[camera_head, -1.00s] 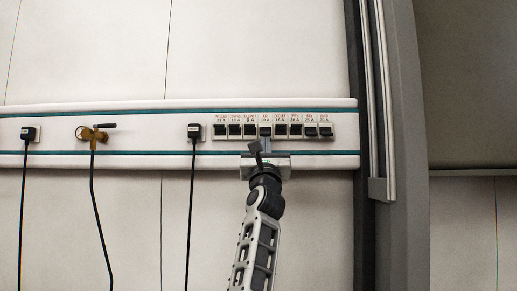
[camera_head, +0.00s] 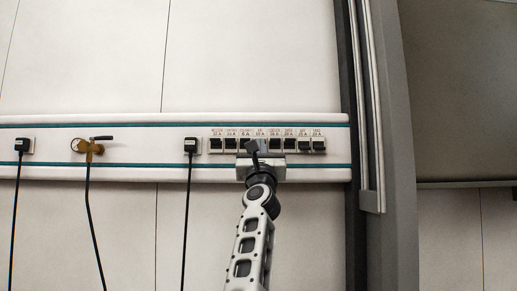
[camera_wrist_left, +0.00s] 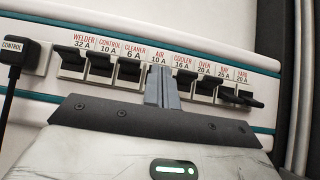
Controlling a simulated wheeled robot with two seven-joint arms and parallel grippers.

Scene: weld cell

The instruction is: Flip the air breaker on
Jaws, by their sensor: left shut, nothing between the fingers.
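The air breaker (camera_wrist_left: 159,67) is in a row of labelled breakers on the wall rail, between the cleaner breaker (camera_wrist_left: 128,68) and the cooler breaker (camera_wrist_left: 183,79). My left gripper (camera_wrist_left: 162,88) is shut and empty, its narrow grey fingers directly in front of the air breaker. They hide its lever, so its position and any contact cannot be told. In the head view, the left gripper (camera_head: 263,153) overlaps the lower edge of the breaker row from below. My right gripper is not in view.
The white rail (camera_head: 130,132) has teal stripes. To the left of the breakers are a control plug (camera_head: 191,146) with a hanging black cable, a brass valve (camera_head: 88,147) and another black plug (camera_head: 23,145). A grey upright frame (camera_head: 385,150) stands right of the rail.

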